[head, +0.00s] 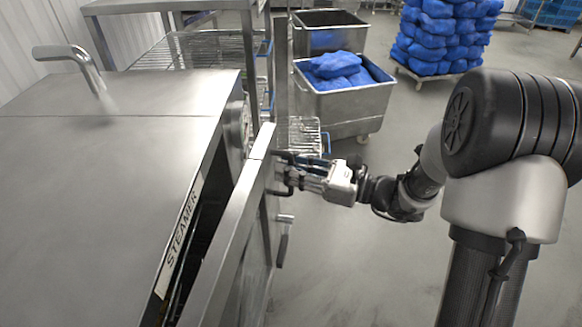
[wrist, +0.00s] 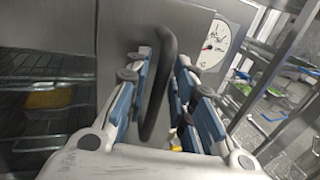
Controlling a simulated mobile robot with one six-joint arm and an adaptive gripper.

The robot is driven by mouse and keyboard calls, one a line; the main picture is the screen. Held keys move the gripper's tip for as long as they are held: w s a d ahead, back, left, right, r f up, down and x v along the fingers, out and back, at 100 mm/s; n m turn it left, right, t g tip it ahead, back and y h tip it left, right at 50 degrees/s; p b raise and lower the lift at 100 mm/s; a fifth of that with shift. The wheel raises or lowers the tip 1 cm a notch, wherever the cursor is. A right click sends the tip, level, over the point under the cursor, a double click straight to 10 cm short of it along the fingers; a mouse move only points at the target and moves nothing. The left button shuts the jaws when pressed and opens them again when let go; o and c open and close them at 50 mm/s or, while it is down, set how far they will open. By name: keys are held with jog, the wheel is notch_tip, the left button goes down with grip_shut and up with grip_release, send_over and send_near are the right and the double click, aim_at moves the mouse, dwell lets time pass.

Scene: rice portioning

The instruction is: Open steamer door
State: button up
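The steamer (head: 110,150) is a steel box on the left in the head view, with a "STEAMER" label on its front edge. Its door (head: 232,225) stands ajar, with a dark gap between it and the body. My gripper (head: 283,172) is at the outer face of the door, by its handle. The door panel (wrist: 120,30) is behind the handle. The exact finger contact is partly hidden.
A round gauge (wrist: 214,45) is right of the handle. Dark racks with something yellow (wrist: 50,98) show at left in the wrist view. A steel bin with blue bags (head: 345,100) and a stack of blue sacks (head: 445,35) stand behind. The floor (head: 340,270) beside the door is clear.

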grip_shut()
dwell(0.5)
